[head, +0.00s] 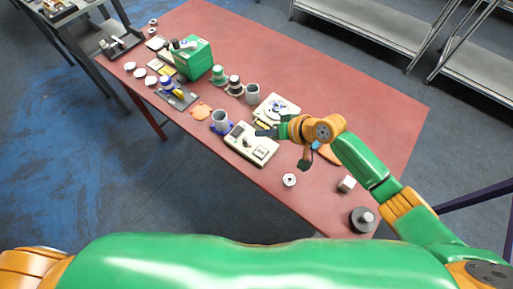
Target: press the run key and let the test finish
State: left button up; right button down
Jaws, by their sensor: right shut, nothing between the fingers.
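A white test device (251,144) with a dark display and a few keys lies near the front edge of the red table. My right gripper (262,133) is shut and empty, with its dark fingertips over or beside the upper right part of the device. Whether the fingertips touch a key cannot be told at this size. The writing on the keys and the display is too small to read. My left gripper is not in view; only part of an orange arm link shows at the lower left.
The red table (330,70) is clear toward the back right. A green box (192,60) stands farther left. A white ring (289,180) and a dark weight (362,219) lie right.

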jog(key=b, duration=0.8)
send_over(263, 154)
notch_tip(263, 154, down, 8)
jog(key=shift+d+f, duration=0.1)
jog(key=shift+f+b, duration=0.4)
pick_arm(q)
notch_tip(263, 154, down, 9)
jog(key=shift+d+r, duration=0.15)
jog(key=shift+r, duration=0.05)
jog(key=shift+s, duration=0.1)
pick_arm(e)
jog(key=shift+r, duration=0.1)
dwell(0.4)
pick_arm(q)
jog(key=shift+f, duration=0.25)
pick_arm(e)
jog(key=shift+f, duration=0.45)
